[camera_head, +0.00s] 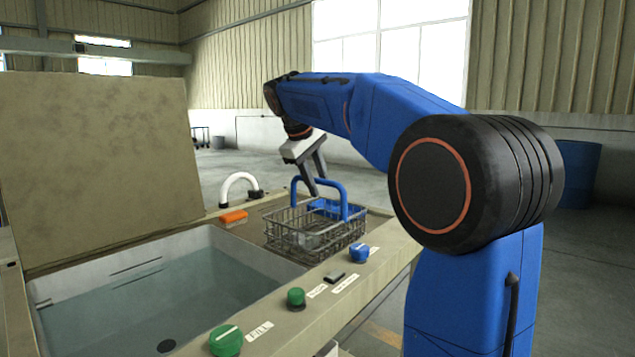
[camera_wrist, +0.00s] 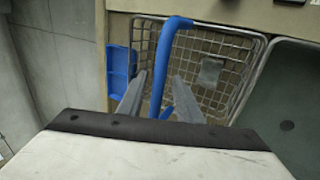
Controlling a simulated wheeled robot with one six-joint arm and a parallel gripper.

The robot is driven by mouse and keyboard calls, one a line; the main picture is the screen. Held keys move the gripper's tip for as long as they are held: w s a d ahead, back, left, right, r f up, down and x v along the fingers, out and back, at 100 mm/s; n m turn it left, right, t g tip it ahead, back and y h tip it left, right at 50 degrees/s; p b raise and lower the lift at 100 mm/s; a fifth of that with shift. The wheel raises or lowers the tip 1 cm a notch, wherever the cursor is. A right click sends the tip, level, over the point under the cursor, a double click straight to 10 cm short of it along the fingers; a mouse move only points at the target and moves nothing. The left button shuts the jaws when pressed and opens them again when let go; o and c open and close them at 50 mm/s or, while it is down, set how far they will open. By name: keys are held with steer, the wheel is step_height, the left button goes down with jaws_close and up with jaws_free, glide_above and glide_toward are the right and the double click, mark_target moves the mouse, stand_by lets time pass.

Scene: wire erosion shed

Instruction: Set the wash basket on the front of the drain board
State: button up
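The wash basket (camera_head: 290,243) is a grey wire basket with a raised blue handle (camera_head: 331,187). It sits on the brown drain board (camera_head: 262,213) at the right end of the tank, and a grey block (camera_wrist: 210,70) lies inside it. My gripper (camera_head: 314,190) is over the basket, pointing down at the handle. In the wrist view the blue handle (camera_wrist: 166,62) passes between my two fingers (camera_wrist: 158,85), which stand apart with a gap beside it. The basket's near part is hidden in the wrist view by my gripper's body.
The water-filled tank (camera_head: 150,300) lies left of the basket, with a raised lid panel behind it. A blue tray (camera_wrist: 120,72) sits beside the basket. An orange block (camera_head: 233,216) and white curved pipe (camera_head: 238,179) are behind. Green and blue knobs (camera_head: 359,253) line the front ledge.

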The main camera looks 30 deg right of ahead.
steer(key=shift+r, duration=0.1)
steer(key=v, duration=1.1)
steer(key=shift+a+r, duration=0.2)
steer(key=shift+r, duration=0.15)
